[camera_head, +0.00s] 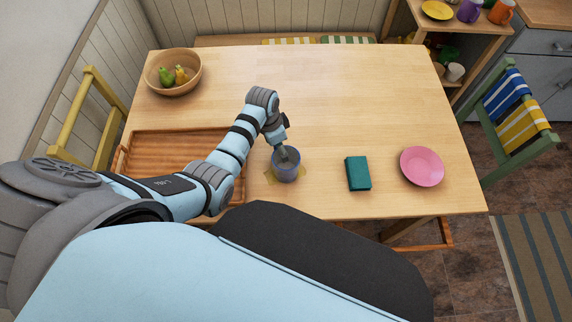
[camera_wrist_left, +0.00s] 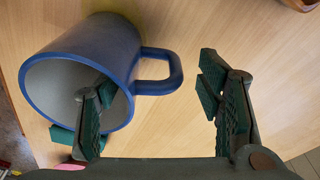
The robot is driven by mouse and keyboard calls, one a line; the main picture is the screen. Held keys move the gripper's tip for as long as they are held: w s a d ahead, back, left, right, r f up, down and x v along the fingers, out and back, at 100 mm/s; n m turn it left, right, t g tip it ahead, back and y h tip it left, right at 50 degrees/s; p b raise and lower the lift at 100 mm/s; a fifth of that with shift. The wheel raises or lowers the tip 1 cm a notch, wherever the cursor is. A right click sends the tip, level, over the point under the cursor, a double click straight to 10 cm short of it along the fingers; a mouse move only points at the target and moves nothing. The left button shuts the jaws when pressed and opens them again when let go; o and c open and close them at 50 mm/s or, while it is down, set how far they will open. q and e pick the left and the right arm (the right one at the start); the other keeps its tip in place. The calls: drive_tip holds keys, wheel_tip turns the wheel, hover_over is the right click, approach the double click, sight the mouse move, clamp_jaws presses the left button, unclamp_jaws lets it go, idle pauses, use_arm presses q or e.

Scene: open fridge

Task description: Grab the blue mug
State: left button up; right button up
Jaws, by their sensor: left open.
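The blue mug (camera_head: 287,173) stands upright on the wooden table, near its front edge. In the left wrist view the mug (camera_wrist_left: 110,45) fills the upper left, with its pale inside toward the camera and its handle (camera_wrist_left: 160,72) pointing right. My left gripper (camera_head: 283,152) is at the mug's rim, coming from above. In the wrist view the left gripper (camera_wrist_left: 157,92) is open. One finger overlaps the mug's mouth and appears to be inside it; the other is apart, to the right of the handle. The right gripper is not in view.
A yellowish patch (camera_head: 270,177) lies by the mug. A teal block (camera_head: 358,173) and a pink plate (camera_head: 422,166) lie to the right. A wooden tray (camera_head: 165,150) is at the left, a fruit bowl (camera_head: 192,82) at the back left. The table's back middle is clear.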

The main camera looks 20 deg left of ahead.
use_arm(q)
drive_tip(key=shift+s, duration=0.1)
drive_tip(key=shift+s+r, duration=0.1)
drive_tip(key=shift+s, duration=0.05)
drive_tip(key=c, duration=0.5)
clamp_jaws()
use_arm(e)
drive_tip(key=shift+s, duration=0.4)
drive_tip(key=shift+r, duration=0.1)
